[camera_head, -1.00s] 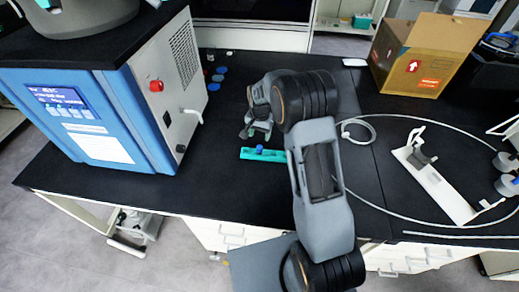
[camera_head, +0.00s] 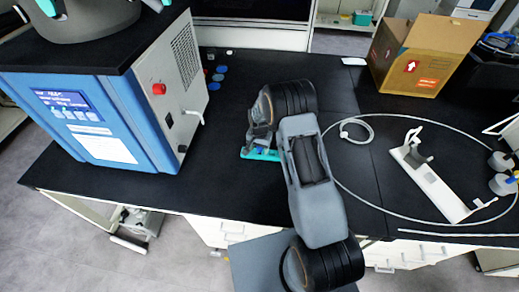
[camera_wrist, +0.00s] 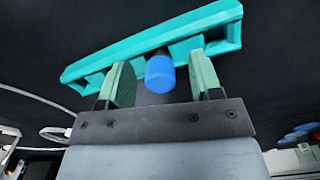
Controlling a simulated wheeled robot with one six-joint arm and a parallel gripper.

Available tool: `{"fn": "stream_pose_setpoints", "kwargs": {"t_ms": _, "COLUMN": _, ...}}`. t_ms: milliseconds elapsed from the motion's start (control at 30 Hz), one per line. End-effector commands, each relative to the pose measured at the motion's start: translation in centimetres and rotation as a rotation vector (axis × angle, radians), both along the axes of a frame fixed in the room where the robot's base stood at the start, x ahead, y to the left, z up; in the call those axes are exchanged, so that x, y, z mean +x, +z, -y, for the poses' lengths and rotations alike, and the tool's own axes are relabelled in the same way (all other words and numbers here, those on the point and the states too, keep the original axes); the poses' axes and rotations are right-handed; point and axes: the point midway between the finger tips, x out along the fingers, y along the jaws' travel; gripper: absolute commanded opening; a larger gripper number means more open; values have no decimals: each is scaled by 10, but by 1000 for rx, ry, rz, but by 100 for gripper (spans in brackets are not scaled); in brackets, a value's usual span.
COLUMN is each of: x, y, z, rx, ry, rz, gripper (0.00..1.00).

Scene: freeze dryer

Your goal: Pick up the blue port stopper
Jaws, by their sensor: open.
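The blue port stopper (camera_wrist: 159,74) stands against a teal holder (camera_wrist: 88,68) in the wrist view. My gripper (camera_wrist: 163,76) is open, with one green-padded finger on each side of the stopper. Dark gaps show between the stopper and both fingers. In the head view the teal holder (camera_head: 262,154) lies on the black bench, partly hidden under my arm. My gripper is mostly hidden there behind my wrist, and the stopper cannot be made out clearly.
The blue and white freeze dryer (camera_head: 95,118) stands to the left. Several blue discs (camera_head: 215,78) lie behind the holder. A thin tube (camera_head: 345,190) loops on the right near a white bracket (camera_head: 435,185). A cardboard box (camera_head: 415,60) stands at the back right.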

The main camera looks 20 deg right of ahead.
Motion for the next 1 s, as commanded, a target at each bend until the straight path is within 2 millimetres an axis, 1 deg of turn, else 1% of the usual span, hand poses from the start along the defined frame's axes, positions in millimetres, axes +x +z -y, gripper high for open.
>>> {"fn": "stream_pose_setpoints", "kwargs": {"t_ms": 133, "x": 0, "y": 0, "z": 0, "rx": 0, "ry": 0, "rz": 0, "gripper": 59}}
{"fn": "stream_pose_setpoints", "kwargs": {"t_ms": 167, "x": 0, "y": 0, "z": 0, "rx": 0, "ry": 0, "rz": 0, "gripper": 57}}
{"fn": "stream_pose_setpoints", "kwargs": {"t_ms": 700, "x": 0, "y": 0, "z": 0, "rx": 0, "ry": 0, "rz": 0, "gripper": 5}}
{"fn": "stream_pose_setpoints", "kwargs": {"t_ms": 767, "x": 0, "y": 0, "z": 0, "rx": 0, "ry": 0, "rz": 0, "gripper": 0}}
{"fn": "stream_pose_setpoints", "kwargs": {"t_ms": 1000, "x": 0, "y": 0, "z": 0, "rx": 0, "ry": 0, "rz": 0, "gripper": 0}}
